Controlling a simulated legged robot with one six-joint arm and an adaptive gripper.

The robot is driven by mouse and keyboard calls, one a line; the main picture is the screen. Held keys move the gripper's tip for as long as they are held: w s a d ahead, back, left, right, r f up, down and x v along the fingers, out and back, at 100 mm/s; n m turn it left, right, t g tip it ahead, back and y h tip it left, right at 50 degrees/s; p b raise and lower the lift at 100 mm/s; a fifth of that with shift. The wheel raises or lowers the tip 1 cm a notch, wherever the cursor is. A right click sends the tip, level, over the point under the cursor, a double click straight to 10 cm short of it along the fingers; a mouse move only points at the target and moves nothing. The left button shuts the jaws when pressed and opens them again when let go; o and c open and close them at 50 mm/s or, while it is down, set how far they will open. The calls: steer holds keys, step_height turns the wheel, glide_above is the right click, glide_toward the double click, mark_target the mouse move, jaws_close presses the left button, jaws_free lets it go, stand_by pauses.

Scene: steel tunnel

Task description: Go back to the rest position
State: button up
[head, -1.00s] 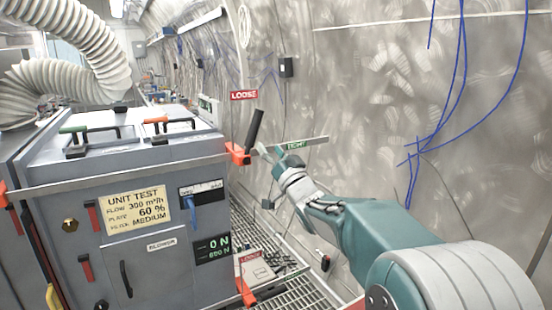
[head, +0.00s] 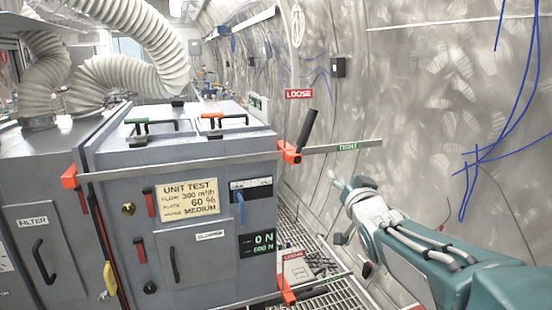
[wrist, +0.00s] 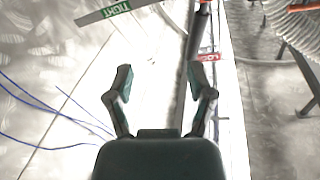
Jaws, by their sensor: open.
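My gripper (head: 357,183) is at the end of my teal arm, to the right of the grey unit test cabinet (head: 130,240) in the head view. In the wrist view my gripper (wrist: 160,78) has its two fingers apart, with nothing held between them. A black lever (head: 308,130) rises from an orange clamp (head: 289,152) at the cabinet's upper right corner. My gripper is apart from it, to its right and lower in the picture. A bar with a green TIGHT label (head: 348,147) runs right from the clamp.
A red LOOSE sign (head: 298,94) shows behind the lever. The curved tunnel wall (head: 420,100) with blue cables (head: 470,175) is close on the right. A grated floor (head: 335,298) lies between cabinet and wall. White hoses (head: 130,85) arch over the left side.

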steer(key=s+f+g, duration=0.4)
steer(key=s+f, duration=0.1)
steer(key=s, duration=0.5)
steer(key=s+f+n+g+h, duration=0.1)
steer(key=s+f+g, duration=0.3)
steer(key=s, duration=0.6)
steer(key=s+a+f+n+g, duration=0.1)
steer(key=s+f+g, duration=0.4)
steer(key=s+f, duration=0.3)
steer(key=s, duration=0.2)
steer(key=shift+s+h, duration=0.3)
steer(key=shift+s, duration=0.05)
